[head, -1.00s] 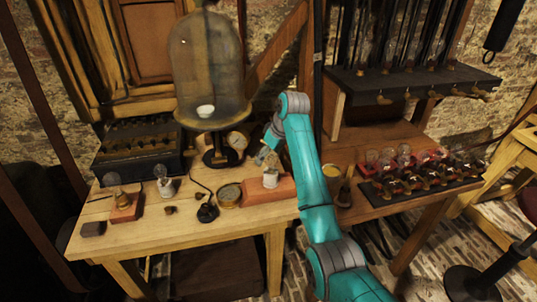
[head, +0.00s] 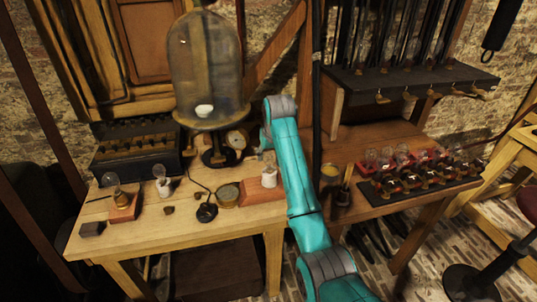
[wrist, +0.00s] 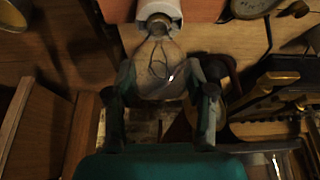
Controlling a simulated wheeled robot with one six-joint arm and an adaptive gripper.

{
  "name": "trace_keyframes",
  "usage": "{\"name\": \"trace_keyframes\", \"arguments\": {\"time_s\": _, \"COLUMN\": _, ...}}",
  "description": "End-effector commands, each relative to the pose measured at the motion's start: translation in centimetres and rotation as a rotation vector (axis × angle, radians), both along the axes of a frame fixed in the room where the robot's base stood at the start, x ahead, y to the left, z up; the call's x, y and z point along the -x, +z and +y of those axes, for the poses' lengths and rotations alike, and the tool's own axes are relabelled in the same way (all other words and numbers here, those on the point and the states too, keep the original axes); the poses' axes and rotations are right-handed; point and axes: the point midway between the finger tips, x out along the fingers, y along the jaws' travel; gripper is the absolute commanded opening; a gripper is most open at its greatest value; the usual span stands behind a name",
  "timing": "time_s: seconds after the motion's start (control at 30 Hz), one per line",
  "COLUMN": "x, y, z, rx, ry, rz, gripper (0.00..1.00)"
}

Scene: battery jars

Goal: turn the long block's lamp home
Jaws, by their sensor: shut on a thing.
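The long block (head: 261,189) is reddish-brown and lies at the right end of the wooden table. A white socket (head: 269,178) stands upright on it. The block and socket also show at the top of the wrist view, the socket (wrist: 159,10) at the edge. The lamp (wrist: 157,84) is a clear glass bulb with a dark filament, its neck at the socket's mouth. My gripper (wrist: 160,70) is shut on the lamp's glass, one finger each side. How deep the lamp's base sits is hidden. In the head view my arm mostly hides the gripper.
A glass dome (head: 206,70) on a dark stand rises left of my arm. A smaller block (head: 125,208) with a lamp, a white socket with bulb (head: 163,187) and a round brass dish (head: 228,194) stand leftward. A rack of jars (head: 415,178) is at right.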

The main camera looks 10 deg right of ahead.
Motion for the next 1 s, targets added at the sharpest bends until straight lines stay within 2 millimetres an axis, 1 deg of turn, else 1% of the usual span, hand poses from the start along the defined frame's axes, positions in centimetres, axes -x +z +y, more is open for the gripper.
{"name": "trace_keyframes", "arguments": {"time_s": 0.27, "x": 0.04, "y": -0.14, "z": 0.00, "rx": 0.000, "ry": -0.011, "rz": 0.003, "gripper": 0.12}}
{"name": "trace_keyframes", "arguments": {"time_s": 0.33, "x": 0.05, "y": -0.14, "z": 0.02, "rx": 0.002, "ry": -0.043, "rz": 0.003, "gripper": 0.12}}
{"name": "trace_keyframes", "arguments": {"time_s": 0.73, "x": 0.12, "y": -0.15, "z": -0.26, "rx": 0.003, "ry": -0.486, "rz": 0.003, "gripper": 0.12}}
{"name": "trace_keyframes", "arguments": {"time_s": 0.83, "x": 0.14, "y": -0.14, "z": -0.36, "rx": 0.002, "ry": -0.546, "rz": 0.003, "gripper": 0.12}}
{"name": "trace_keyframes", "arguments": {"time_s": 1.0, "x": 0.17, "y": -0.15, "z": -0.44, "rx": 0.002, "ry": -0.566, "rz": 0.003, "gripper": 0.12}}
